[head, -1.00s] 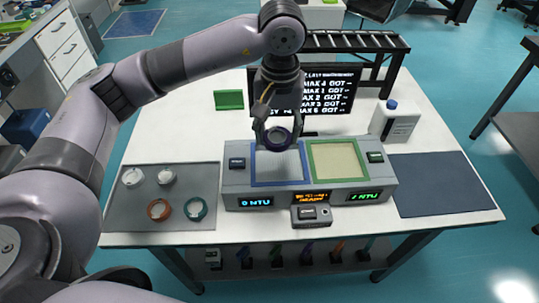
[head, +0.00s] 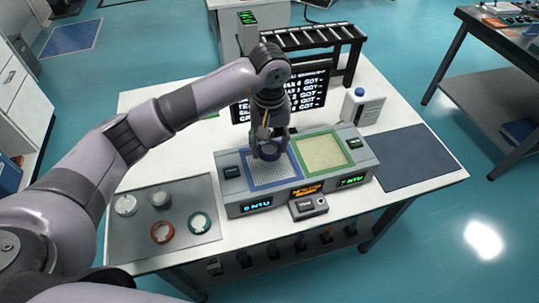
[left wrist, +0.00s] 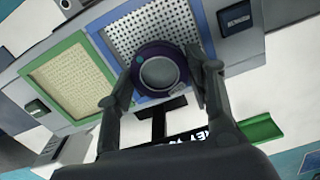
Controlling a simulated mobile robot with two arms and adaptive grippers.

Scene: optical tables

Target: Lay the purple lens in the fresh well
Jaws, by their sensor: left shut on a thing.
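The purple lens (left wrist: 140,66) is a dark ring around a grey glass. My left gripper (left wrist: 160,85) is shut on it, one finger on each side. In the head view the lens (head: 269,150) appears over the rear part of the blue-framed well (head: 274,182), whose floor is a pale perforated grid. The gap between lens and grid is hard to judge. The green-framed well (head: 322,152), with a yellowish floor, is to its right. The display below the blue well seems to read 0 NTU, the one below the green well 7 NTU. My right gripper is not in view.
A grey tray (head: 180,240) at the left holds several round lenses, including a red-brown and a green one. A dark mat (head: 418,157) lies clear at the right.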

